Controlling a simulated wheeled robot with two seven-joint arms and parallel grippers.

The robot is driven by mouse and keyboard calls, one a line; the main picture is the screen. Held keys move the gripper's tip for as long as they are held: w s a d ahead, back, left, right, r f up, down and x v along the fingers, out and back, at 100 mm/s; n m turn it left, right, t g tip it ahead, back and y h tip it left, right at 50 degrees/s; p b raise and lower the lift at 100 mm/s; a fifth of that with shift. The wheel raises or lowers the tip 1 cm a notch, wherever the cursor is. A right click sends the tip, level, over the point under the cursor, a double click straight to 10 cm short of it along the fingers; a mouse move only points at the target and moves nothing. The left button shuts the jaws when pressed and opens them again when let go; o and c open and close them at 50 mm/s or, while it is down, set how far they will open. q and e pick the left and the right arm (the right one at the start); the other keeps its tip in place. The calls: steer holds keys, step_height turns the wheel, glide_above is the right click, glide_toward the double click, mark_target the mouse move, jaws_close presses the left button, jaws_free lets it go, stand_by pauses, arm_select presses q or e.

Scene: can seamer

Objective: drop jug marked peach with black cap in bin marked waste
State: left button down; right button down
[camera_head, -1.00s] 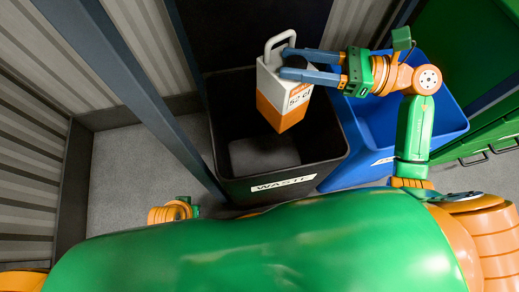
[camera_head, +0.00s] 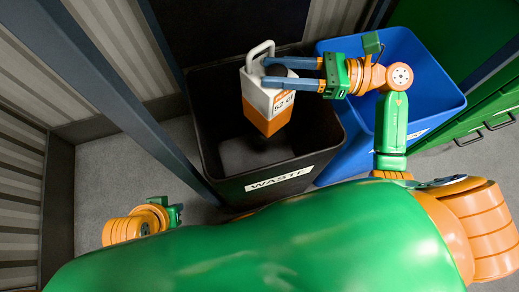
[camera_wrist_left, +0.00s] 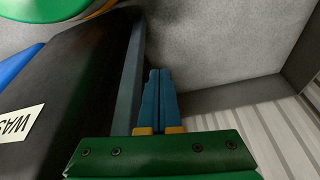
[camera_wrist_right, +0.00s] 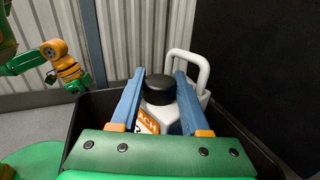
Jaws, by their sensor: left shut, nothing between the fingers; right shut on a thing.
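The jug (camera_head: 267,103) is white and orange with a white handle, and its label partly reads "ACH" in the right wrist view (camera_wrist_right: 147,125). Its black cap (camera_wrist_right: 158,88) sits between the fingers of my right gripper (camera_head: 270,72), which is shut on the jug at its top. The jug hangs over the open black bin marked WASTE (camera_head: 333,137), with the bin's floor visible below. My left gripper (camera_wrist_left: 158,85) is shut and empty, low beside the waste bin's left side. Only part of it shows in the head view.
A blue bin (camera_head: 445,98) stands right of the waste bin. Green drawers (camera_head: 490,115) are at the far right. A dark blue post (camera_head: 120,100) slants down left of the bin. A corrugated wall (camera_head: 22,150) is at the left, with bare grey floor (camera_head: 110,190) before it.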

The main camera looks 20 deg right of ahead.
steer(key=shift+c, duration=1.6)
jaws_free()
steer(key=shift+r, duration=0.1)
arm_select(q)
steer(key=shift+w+d+r+t, duration=0.15)
steer(key=shift+w+t, duration=0.15)
steer(key=shift+w, duration=0.2)
steer(key=shift+w+r+t, duration=0.1)
steer(key=shift+w+t, duration=0.2)
steer(key=shift+w, duration=0.15)
arm_select(e)
steer(key=v, duration=0.7)
